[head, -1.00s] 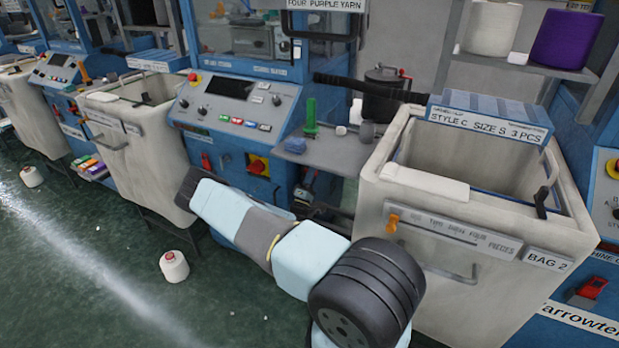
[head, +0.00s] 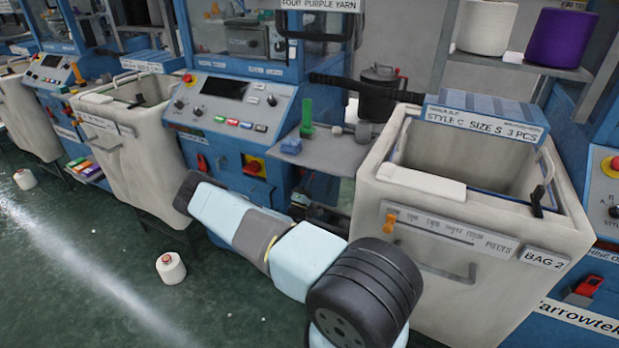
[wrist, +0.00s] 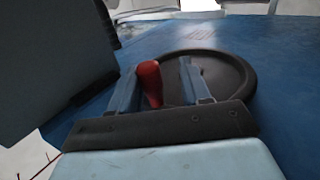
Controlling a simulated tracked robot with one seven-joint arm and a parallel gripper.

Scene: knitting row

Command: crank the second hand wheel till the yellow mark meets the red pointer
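In the wrist view, a dark round hand wheel (wrist: 228,72) is set against a blue machine panel (wrist: 285,50). Its red handle (wrist: 150,80) stands between the two fingers of my gripper (wrist: 160,70). The fingers are apart. The handle is close to the left finger, with a clear gap to the right finger; I cannot tell whether the left one touches it. No yellow mark or red pointer can be made out. In the head view my arm reaches toward the machine; the wheel and my fingers do not show there.
A large cream bin labelled BAG 2 (head: 470,255) stands right of my arm, another cream bin (head: 140,160) to the left. A grey shelf (head: 335,150) holds small items. A yarn cone (head: 171,270) is on the green floor, which is mostly clear at left.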

